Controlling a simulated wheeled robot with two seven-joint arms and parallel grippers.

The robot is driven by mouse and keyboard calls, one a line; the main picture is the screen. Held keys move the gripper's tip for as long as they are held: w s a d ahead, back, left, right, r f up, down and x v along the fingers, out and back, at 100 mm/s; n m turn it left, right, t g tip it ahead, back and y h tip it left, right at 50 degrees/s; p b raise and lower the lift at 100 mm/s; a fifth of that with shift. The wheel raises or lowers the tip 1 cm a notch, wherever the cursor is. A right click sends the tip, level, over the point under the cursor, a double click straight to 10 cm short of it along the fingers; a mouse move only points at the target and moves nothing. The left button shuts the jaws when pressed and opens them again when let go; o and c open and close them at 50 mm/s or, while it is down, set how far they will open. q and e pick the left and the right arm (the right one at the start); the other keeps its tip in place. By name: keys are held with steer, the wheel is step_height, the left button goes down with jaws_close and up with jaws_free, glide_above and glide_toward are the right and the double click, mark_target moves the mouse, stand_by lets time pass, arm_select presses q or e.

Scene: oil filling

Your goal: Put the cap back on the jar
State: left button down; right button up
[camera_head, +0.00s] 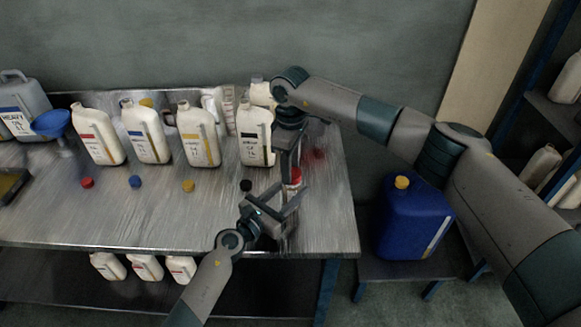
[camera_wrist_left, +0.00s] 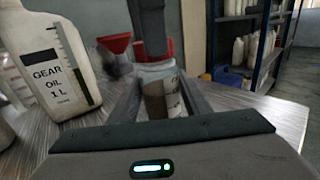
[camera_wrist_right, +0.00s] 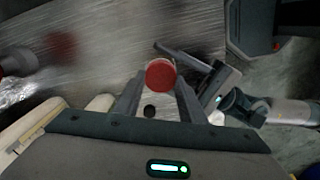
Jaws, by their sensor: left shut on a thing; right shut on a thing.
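The jar (camera_wrist_left: 158,92), clear with brown contents and a pale label, stands upright between the fingers of my left gripper (camera_head: 287,208), which is shut on it. The red cap (camera_wrist_right: 160,74) is between the fingertips of my right gripper (camera_wrist_right: 160,84), shut on it and pointing down from above. In the head view the cap (camera_head: 295,175) shows beside the right fingers. In the left wrist view the red cap (camera_wrist_left: 167,48) is right at the jar's top, partly hidden by a dark right finger. I cannot tell whether it is seated or only touching.
White oil jugs (camera_head: 147,132) stand in a row on the metal bench (camera_head: 90,218), with small coloured caps (camera_head: 135,181) before them. A gear oil jug (camera_wrist_left: 50,70) is close left of the jar. A blurred red funnel (camera_wrist_left: 115,43) is behind. A blue canister (camera_head: 410,220) stands right.

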steer(key=o, duration=1)
steer(key=shift+o, duration=0.2)
steer(key=shift+r, duration=2.3)
steer(key=shift+c, duration=0.3)
